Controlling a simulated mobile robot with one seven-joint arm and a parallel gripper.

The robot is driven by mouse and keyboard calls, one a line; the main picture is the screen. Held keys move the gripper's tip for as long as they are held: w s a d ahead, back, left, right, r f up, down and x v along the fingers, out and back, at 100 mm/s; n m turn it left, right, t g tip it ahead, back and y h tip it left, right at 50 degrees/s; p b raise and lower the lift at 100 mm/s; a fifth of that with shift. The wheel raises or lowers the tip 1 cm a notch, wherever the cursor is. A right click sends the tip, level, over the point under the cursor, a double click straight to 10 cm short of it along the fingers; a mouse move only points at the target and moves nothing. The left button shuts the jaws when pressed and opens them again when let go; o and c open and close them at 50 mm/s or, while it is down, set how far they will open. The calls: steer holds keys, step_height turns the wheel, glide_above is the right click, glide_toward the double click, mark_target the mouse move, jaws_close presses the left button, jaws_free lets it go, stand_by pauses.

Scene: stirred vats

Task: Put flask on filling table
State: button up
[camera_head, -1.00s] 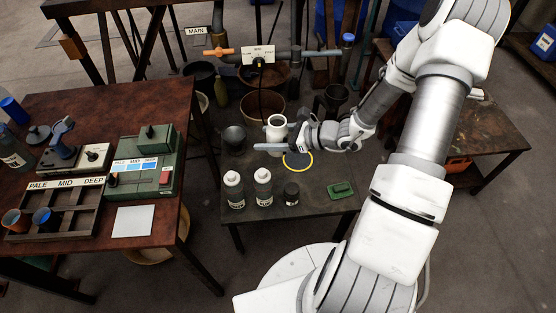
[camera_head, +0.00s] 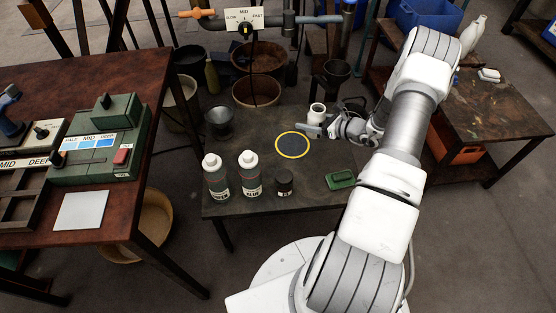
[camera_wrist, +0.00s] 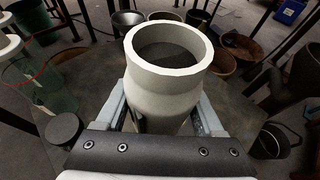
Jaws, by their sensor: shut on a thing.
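A pale, wide-mouthed flask (camera_head: 317,112) is upright in my gripper (camera_head: 312,130). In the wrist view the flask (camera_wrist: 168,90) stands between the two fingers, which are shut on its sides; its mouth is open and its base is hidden. The dark filling table (camera_head: 310,178) has a yellow-rimmed round mark (camera_head: 292,145) on its top. The flask is over the table's back right part, behind and to the right of the mark. I cannot tell if its base touches the table.
Two labelled bottles (camera_head: 217,182) (camera_head: 250,176), a dark jar (camera_head: 284,183) and a green block (camera_head: 341,180) are along the table's front. A dark pot (camera_head: 219,122) is at its back left. A valve pipe (camera_head: 290,20) runs behind. Another table (camera_head: 490,105) is at right.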

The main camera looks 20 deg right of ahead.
steer(key=d+f+b, duration=0.2)
steer(key=d+f, duration=0.1)
steer(key=f, duration=0.2)
steer(key=shift+m+h, duration=0.3)
steer(key=shift+h, duration=0.1)
steer(key=w+a+f+b, duration=0.1)
steer(key=w+a+f, duration=0.1)
steer(key=a, duration=0.1)
steer(key=w+a+f, duration=0.2)
steer(key=a, duration=0.1)
steer(key=w+a+f+b, duration=0.1)
steer(key=w+a+f, duration=0.1)
steer(key=a, duration=0.1)
steer(key=shift+f+b, duration=0.3)
steer(key=shift+b, duration=0.05)
steer(key=shift+a+f+t+b, duration=0.1)
steer(key=shift+f+t+b, duration=0.4)
steer(key=shift+f, duration=1.35)
steer(key=shift+f+b, duration=0.2)
steer(key=shift+b, duration=0.2)
steer(key=o, duration=1.3)
steer(key=shift+g, duration=0.3)
steer(key=shift+o, duration=0.2)
steer(key=shift+r, duration=0.1)
